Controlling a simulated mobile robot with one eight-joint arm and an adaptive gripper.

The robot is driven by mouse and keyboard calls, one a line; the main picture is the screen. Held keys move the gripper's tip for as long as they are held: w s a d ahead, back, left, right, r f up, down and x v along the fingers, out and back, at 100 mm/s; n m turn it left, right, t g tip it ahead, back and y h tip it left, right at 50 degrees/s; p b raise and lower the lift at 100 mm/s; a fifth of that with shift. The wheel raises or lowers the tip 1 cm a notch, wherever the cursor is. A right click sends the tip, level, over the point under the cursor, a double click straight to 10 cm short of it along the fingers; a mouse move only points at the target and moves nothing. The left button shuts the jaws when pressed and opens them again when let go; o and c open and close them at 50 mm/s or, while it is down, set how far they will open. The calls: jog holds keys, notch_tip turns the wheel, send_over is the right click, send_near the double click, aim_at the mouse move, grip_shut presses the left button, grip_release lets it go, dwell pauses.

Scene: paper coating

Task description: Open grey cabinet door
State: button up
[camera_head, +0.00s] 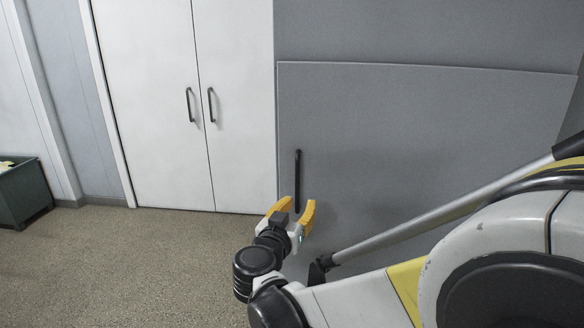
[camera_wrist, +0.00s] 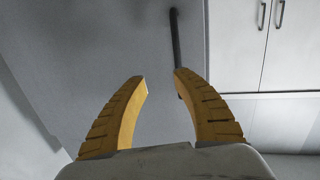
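The grey cabinet door (camera_head: 430,130) is a broad flat panel and looks closed. Its black vertical bar handle (camera_head: 298,178) is near the door's left edge. My gripper (camera_head: 294,206) has two yellow fingers, spread open with nothing between them, at the handle's lower end. In the wrist view the open fingers (camera_wrist: 160,77) point towards the door (camera_wrist: 120,40), and the handle (camera_wrist: 175,35) runs down behind the right fingertip. The handle is not between the fingers there. I cannot tell whether a finger touches it.
A white double-door cabinet (camera_head: 150,90) with two dark handles stands left of the grey door. A dark green box (camera_head: 24,195) is on the floor at far left. The speckled floor (camera_head: 130,265) in front of the white cabinet is clear.

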aim_at(297, 183)
jog(key=shift+t, duration=0.5)
jog(key=w, duration=0.3)
jog(key=w+b, duration=0.1)
jog(key=w, duration=0.3)
jog(key=w+b, duration=0.1)
jog(key=w, duration=0.3)
jog(key=shift+w+a+r, duration=0.1)
jog(key=shift+a+r, duration=0.2)
jog(key=shift+a, duration=0.1)
grip_shut()
